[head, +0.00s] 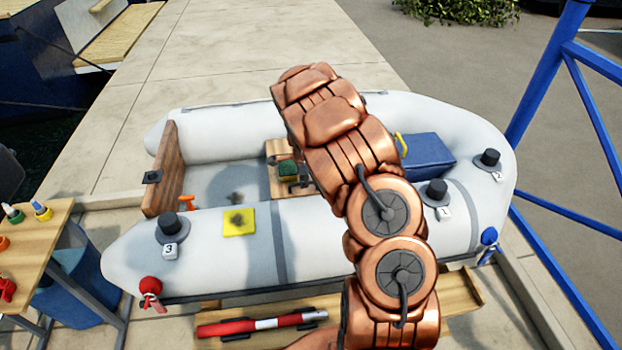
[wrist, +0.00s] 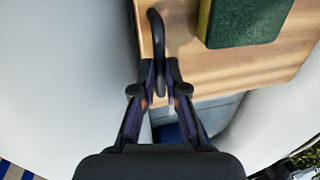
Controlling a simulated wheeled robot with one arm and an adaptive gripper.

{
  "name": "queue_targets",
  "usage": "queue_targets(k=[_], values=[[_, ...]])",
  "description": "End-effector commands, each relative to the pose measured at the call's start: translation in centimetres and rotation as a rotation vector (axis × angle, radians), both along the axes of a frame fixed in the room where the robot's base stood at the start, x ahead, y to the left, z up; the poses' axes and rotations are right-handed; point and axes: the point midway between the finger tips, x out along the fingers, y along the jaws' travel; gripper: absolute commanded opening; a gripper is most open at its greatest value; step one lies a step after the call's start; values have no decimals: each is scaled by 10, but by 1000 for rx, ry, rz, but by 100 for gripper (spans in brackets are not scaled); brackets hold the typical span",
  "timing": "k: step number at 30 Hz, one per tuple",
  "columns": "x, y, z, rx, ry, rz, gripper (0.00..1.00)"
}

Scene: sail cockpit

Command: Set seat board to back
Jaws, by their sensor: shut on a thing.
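The seat board (head: 277,182) is a light wooden plank lying across the inside of the grey inflatable boat, near its middle. In the wrist view the board (wrist: 215,82) carries a black curved handle (wrist: 156,28) at its edge. My gripper (wrist: 160,82) is shut on this handle, its two fingers on either side of it. In the head view my copper-coloured arm hides the right part of the board and most of the gripper (head: 299,183). A dark green block (head: 287,168) sits on the board, and it also shows in the wrist view (wrist: 245,22).
The boat's grey tubes (head: 215,135) flank the board. A wooden transom (head: 163,170) stands at the left end, a blue bag (head: 428,155) at the right. A yellow pad (head: 239,221) lies on the near tube. The floor (head: 220,182) left of the board looks mostly clear.

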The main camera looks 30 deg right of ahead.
Motion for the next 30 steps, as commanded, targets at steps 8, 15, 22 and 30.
queue_targets(k=[8,15,22,30], values=[[2,6,0,3,0,5,0],[2,6,0,4,-1,3,27],[1,3,0,2,-1,-1,37],[1,3,2,2,-1,0,37]])
